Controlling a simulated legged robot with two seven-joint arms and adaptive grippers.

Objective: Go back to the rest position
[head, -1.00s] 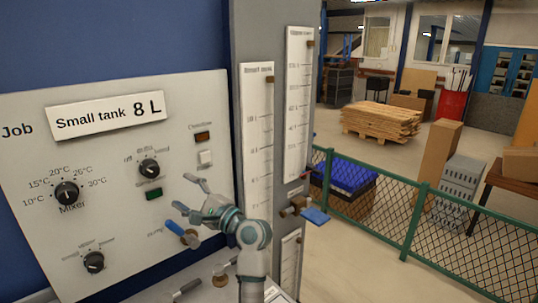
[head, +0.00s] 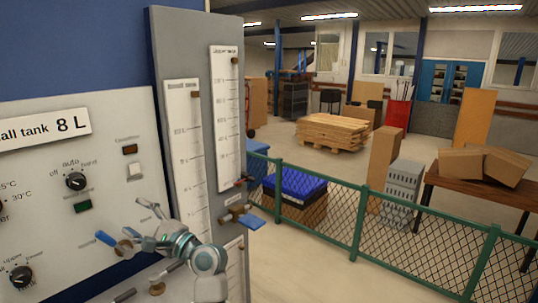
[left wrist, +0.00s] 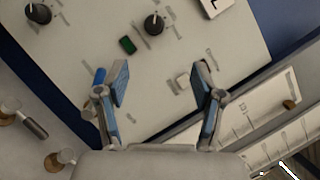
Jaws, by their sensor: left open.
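My left gripper (head: 145,222) is at the lower left in the head view, in front of the white control panel (head: 110,180). Its fingers are spread and hold nothing. A blue-handled valve (head: 106,239) is just left of the gripper in the head view. It seems apart from the fingers, but the depth is hard to judge. My right gripper is not in view.
A grey post (head: 185,60) with level gauges stands right of the panel. A blue lever (head: 251,222) sticks out from it. A green mesh fence (head: 362,225) crosses the right side. Open floor lies beyond, with a pallet stack (head: 333,130) and a brown table (head: 480,190).

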